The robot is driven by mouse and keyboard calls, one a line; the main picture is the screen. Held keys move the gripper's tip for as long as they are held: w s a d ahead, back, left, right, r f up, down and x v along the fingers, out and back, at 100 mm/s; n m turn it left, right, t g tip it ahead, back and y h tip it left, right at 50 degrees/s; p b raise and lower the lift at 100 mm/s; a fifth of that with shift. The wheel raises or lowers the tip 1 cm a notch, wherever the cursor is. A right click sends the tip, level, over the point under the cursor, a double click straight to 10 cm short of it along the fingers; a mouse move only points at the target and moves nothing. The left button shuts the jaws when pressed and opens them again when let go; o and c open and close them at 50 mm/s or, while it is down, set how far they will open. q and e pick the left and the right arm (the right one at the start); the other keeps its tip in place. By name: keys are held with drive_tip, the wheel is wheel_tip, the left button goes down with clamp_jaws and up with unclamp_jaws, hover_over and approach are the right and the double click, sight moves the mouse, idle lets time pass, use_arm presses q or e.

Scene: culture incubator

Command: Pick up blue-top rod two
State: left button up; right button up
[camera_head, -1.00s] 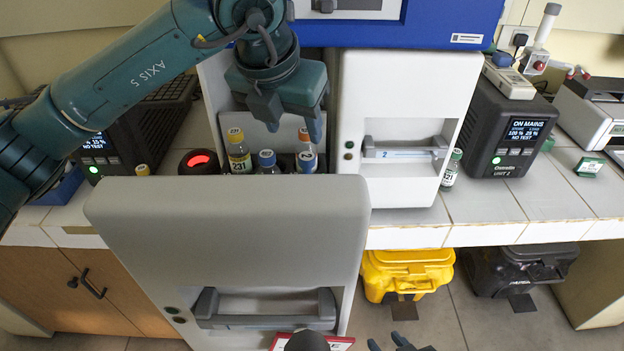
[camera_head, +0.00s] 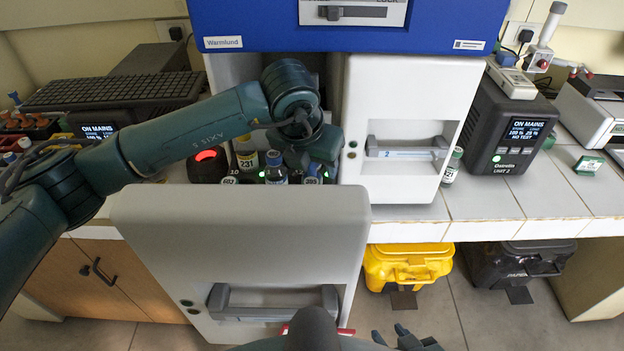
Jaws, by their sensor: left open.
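Several small bottles stand in the recess behind the open grey front. A blue-topped bottle (camera_head: 275,166) is in the middle, and a yellow-topped bottle (camera_head: 245,152) marked 231 is to its left. Another bottle (camera_head: 312,174) stands to the right, its top largely hidden by my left gripper. My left gripper (camera_head: 308,162) is open and low, pointing down at the right-hand bottle; its fingertips are partly hidden, so I cannot tell whether they touch it. My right gripper (camera_head: 403,340) shows only in part at the bottom edge, away from the bottles.
The open grey front (camera_head: 240,235) stands before the recess. A closed grey drawer (camera_head: 405,130) marked 2 is to the right. A black unit with a screen (camera_head: 508,130) and a green-capped bottle (camera_head: 452,166) stand farther right. A red-lit black device (camera_head: 207,164) is left of the bottles.

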use_arm(q)
drive_tip(key=c, duration=1)
clamp_jaws()
drive_tip(key=shift+r, duration=0.15)
